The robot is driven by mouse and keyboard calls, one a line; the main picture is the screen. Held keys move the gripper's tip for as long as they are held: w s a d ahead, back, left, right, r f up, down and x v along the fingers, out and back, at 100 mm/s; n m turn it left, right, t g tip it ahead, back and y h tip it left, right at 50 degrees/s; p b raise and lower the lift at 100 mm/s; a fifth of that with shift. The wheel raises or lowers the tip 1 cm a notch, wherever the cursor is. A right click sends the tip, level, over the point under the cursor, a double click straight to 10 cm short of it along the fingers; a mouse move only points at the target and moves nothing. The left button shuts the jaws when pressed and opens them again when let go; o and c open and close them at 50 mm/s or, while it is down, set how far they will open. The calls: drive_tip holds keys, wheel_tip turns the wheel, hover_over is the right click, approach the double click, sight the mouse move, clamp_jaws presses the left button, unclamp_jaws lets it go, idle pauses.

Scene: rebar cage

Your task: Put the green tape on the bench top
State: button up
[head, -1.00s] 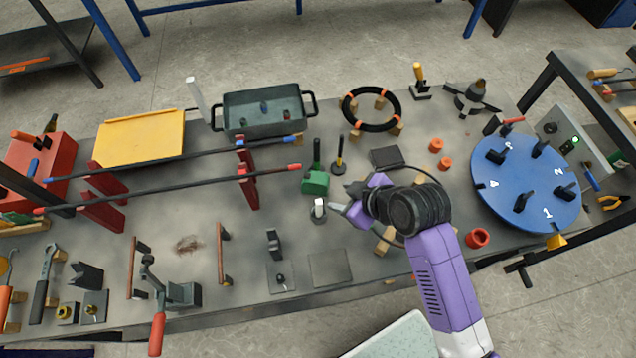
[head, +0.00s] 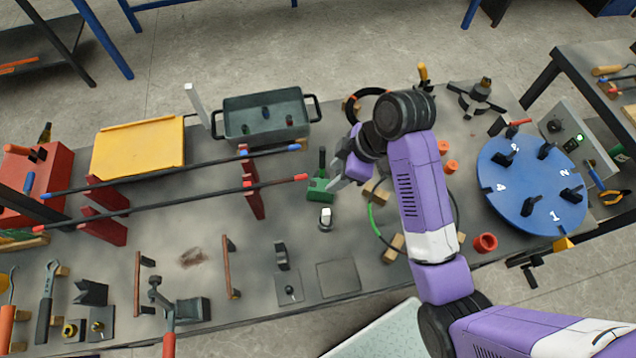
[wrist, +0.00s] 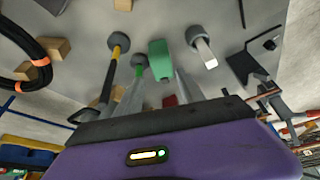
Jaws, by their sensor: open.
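A green band (head: 374,218) shows on a thin dark hoop that lies over wooden blocks on the bench top (head: 200,280); I cannot tell whether this is the green tape. My arm covers part of the hoop. A green block-shaped thing with a black handle (head: 320,190) stands on the bench; it also shows in the wrist view (wrist: 160,58), beyond my fingertips. My gripper (head: 338,180) is above the bench just right of the green block-shaped thing, and its fingers (wrist: 158,95) are open with nothing seen held between them.
A white-topped dark piece (head: 326,217) and a black-and-yellow tool (wrist: 115,60) stand close to my gripper. A thicker black ring with orange bands (wrist: 30,62) lies behind. A blue numbered turntable (head: 530,185) is at the right, and bars on red stands (head: 253,190) at the left.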

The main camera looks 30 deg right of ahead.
sight(323, 185)
drive_tip(key=shift+a+p+x, duration=0.15)
drive_tip(key=shift+p+x, duration=0.25)
drive_tip(key=shift+x, duration=1.5)
drive_tip(key=shift+a+p+x, duration=0.15)
drive_tip(key=shift+p+x, duration=0.2)
drive_tip(key=shift+x, duration=1.6)
drive_tip(key=shift+r, duration=0.15)
clamp_jaws()
